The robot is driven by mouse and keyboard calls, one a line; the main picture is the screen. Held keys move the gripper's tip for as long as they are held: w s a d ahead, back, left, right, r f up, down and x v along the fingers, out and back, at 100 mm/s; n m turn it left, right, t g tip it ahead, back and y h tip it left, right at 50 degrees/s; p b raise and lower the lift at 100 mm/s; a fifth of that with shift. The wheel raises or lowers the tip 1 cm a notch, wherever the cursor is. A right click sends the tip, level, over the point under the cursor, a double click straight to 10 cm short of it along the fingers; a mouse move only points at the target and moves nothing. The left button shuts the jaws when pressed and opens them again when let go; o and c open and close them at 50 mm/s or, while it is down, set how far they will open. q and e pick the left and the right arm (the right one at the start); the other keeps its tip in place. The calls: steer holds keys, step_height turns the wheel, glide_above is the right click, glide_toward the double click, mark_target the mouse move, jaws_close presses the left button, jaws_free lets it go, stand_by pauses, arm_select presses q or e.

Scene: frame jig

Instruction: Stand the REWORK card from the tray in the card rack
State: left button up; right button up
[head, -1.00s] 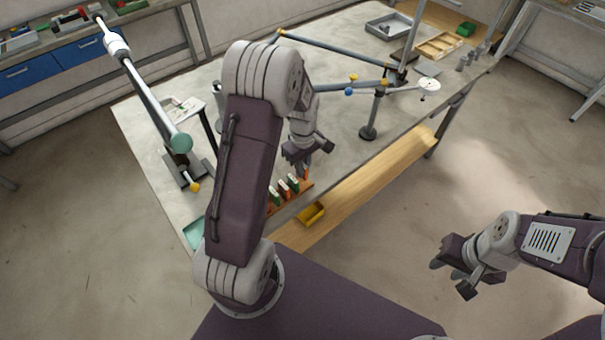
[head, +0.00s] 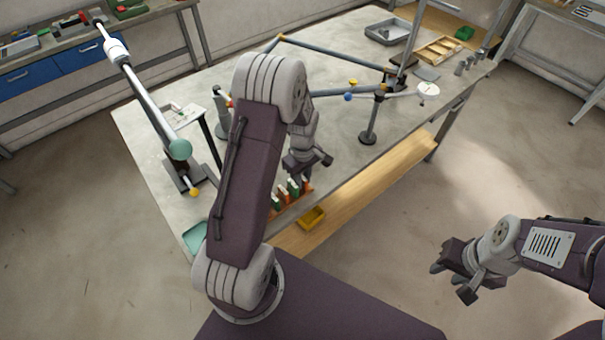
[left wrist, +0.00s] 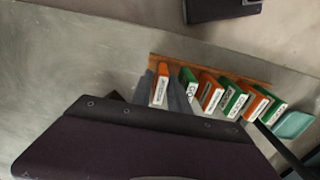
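The card rack (head: 284,205), an orange-brown strip, stands at the table's near edge and also shows in the left wrist view (left wrist: 215,70). It holds several orange and green cards with white labels. An orange card (left wrist: 160,84) stands upright at its left end in the left wrist view; its label is too small to read. My left gripper (head: 307,166) is over that end, with its grey fingers apart on either side of this card. The teal tray (head: 194,236) lies beyond the rack's other end and looks empty in the left wrist view (left wrist: 293,125). My right gripper (head: 453,282) is open and empty, away from the table.
A yellow bin (head: 312,218) is just below the table's near edge. A post with a round base (head: 368,137) and linked bars stand right and behind. The table's front right is clear.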

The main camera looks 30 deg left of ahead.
arm_select(q)
step_height(320, 180, up, 12)
steer(key=s+d+f+m, duration=0.1)
steer(key=s+d+m, duration=0.2)
steer(key=s+m, duration=0.3)
steer(key=s+d+f+m+t, duration=0.1)
steer(key=s+d+m, duration=0.3)
steer(key=s+m, duration=0.2)
steer(key=shift+s+d+m, duration=0.2)
steer(key=shift+s+m, duration=0.1)
steer(key=shift+m, duration=0.4)
